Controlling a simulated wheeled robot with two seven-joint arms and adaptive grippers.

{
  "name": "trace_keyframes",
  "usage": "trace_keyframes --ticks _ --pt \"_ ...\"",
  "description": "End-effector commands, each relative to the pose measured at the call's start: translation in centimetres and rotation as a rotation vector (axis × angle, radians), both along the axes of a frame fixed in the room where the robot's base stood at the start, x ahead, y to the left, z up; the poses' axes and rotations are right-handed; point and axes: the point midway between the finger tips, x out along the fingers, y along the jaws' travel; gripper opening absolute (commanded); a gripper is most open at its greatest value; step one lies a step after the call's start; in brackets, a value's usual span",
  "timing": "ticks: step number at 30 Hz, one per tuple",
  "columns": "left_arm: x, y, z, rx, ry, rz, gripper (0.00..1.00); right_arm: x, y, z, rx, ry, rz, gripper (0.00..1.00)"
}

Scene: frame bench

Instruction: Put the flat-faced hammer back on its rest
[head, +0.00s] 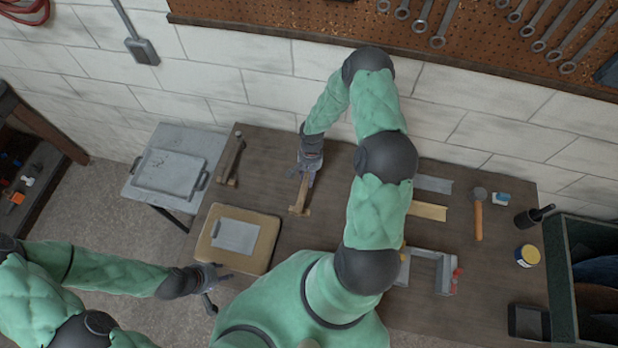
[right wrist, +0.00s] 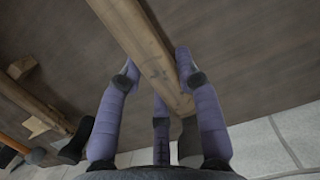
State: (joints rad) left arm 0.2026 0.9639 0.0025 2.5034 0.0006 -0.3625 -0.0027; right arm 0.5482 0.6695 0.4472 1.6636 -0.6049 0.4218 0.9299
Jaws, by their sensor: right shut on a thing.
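My right gripper (head: 307,172) is low over the middle of the bench, shut on a wooden-handled hammer (head: 299,195). In the right wrist view my fingers (right wrist: 160,85) are around its pale handle (right wrist: 140,35), with a dark head (right wrist: 189,142) beyond them, partly hidden. Its face shape cannot be made out. A second hammer (head: 238,152) lies on a wooden rest (head: 229,182) at the left. Another wooden handle (right wrist: 35,105) with a dark head beside wooden blocks (right wrist: 22,67) shows in the right wrist view. My left gripper (head: 215,287) is open and empty near the bench's front left.
A tan pad (head: 262,262) with a grey plate lies front left. An orange-handled hammer (head: 478,220), a yellow tin (head: 527,256) and a red-and-grey clamp (head: 446,272) are to the right. My right arm hides the bench middle. A grey side table (head: 195,140) stands at the left.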

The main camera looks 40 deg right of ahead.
Motion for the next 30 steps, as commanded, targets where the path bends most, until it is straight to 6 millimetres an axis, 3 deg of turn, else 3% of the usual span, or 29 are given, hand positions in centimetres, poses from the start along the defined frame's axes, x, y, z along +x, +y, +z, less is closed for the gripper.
trace_keyframes --ticks 3,11,18,30 --pt "0.0 0.0 -0.7 0.000 0.000 0.000 0.40 1.0 -0.8 -1.5 -0.001 -0.003 -0.001 0.00" --pt "0.0 0.0 -1.1 0.000 0.000 0.000 0.40 1.8 -1.4 -2.6 -0.002 -0.002 -0.001 0.00" --pt "0.0 0.0 -1.8 0.000 0.000 0.000 0.40 1.8 -1.5 -5.6 -0.001 -0.002 0.000 0.00" --pt "0.0 0.0 -2.2 0.000 0.000 0.000 0.40 1.8 -1.5 -5.9 -0.002 -0.003 0.000 0.00"
